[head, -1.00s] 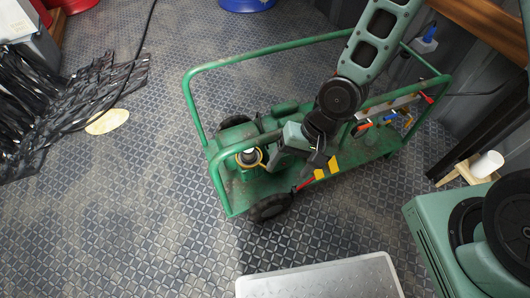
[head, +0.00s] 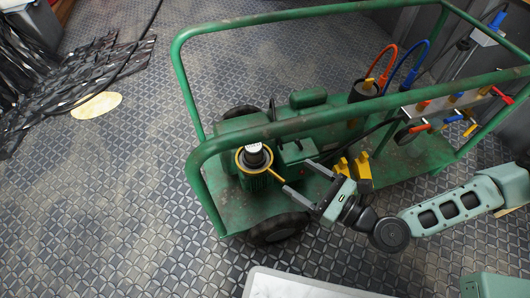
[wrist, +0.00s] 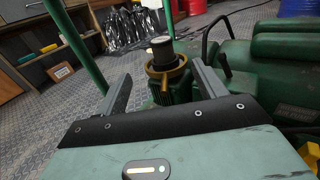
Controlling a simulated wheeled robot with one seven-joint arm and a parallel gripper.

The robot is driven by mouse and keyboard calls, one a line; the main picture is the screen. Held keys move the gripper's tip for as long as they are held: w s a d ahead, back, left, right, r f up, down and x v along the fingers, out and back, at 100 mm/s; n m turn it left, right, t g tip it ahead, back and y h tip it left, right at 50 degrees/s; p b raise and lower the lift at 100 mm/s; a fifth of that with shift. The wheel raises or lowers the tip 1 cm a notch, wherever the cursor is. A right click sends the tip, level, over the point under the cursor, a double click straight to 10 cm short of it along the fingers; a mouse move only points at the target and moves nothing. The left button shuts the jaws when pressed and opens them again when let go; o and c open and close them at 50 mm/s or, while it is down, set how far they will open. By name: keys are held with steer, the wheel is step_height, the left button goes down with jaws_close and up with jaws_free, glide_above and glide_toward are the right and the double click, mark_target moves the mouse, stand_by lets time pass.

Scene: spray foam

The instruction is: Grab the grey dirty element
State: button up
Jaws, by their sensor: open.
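A dark grey cylindrical element (head: 254,158) with a pale top stands upright in a yellow ring with a handle (head: 276,173), at the left end of the green machine. In the wrist view, the grey element (wrist: 162,49) looks dark and grimy and rises above the yellow ring (wrist: 176,72). My gripper (head: 297,176) is open and empty, to the right of the element and pointing at it. In the wrist view, the element shows beyond and between the spread fingers of my gripper (wrist: 160,72), apart from them.
Yellow blocks (head: 352,168) sit beside my gripper. Cables and coloured-handled tools hang at right. A pale metal plate (head: 300,285) lies in front.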

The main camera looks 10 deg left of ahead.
mark_target(261, 151)
steer(key=b+x, duration=0.3)
steer(key=x, duration=0.9)
steer(key=shift+w, duration=0.15)
steer(key=b+x, duration=0.3)
steer(key=x, duration=0.1)
steer(key=shift+w+a+f, duration=0.1)
steer(key=shift+a+f, duration=0.05)
steer(key=shift+a, duration=0.1)
steer(key=shift+w+a, duration=0.15)
steer(key=shift+a, duration=0.15)
steer(key=c, duration=1.1)
